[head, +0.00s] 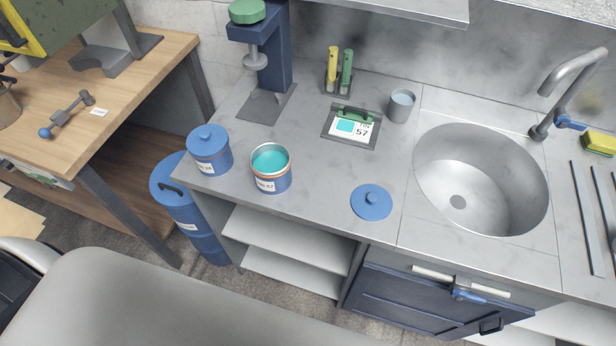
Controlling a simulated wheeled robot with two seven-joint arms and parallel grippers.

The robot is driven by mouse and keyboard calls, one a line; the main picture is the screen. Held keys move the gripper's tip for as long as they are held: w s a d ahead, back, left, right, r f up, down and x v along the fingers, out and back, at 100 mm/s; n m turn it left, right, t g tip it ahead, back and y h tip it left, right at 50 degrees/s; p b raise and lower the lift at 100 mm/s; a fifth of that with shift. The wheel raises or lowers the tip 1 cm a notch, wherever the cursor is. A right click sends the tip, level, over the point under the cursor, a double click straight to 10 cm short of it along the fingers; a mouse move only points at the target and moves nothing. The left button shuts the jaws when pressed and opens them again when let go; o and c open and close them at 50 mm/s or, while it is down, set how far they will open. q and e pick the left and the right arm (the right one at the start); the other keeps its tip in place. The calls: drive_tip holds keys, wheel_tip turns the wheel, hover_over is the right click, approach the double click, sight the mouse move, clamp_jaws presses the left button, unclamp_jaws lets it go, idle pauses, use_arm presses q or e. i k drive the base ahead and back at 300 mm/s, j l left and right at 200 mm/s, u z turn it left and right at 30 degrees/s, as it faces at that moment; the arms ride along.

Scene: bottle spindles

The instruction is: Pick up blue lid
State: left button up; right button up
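A round blue lid (371,202) with a small knob lies flat on the grey counter, near its front edge and left of the sink. An open blue can (271,169) with turquoise contents stands to its left. A second blue can (209,150) stands further left with a similar blue lid (207,138) on top. Neither of my grippers shows in the head view.
A clipboard card (350,127), a grey cup (401,105) and a dark blue press (268,60) stand behind on the counter (330,175). The sink (480,180) is at right. Counter around the loose lid is clear.

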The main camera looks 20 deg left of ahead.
sight(371, 203)
drive_tip(key=k+l+u, duration=0.1)
drive_tip(key=l+u, duration=0.3)
drive_tip(key=k+l+u, duration=0.15)
drive_tip(key=l+u, duration=0.2)
drive_tip(key=k+l+u, duration=0.2)
drive_tip(key=u, duration=0.2)
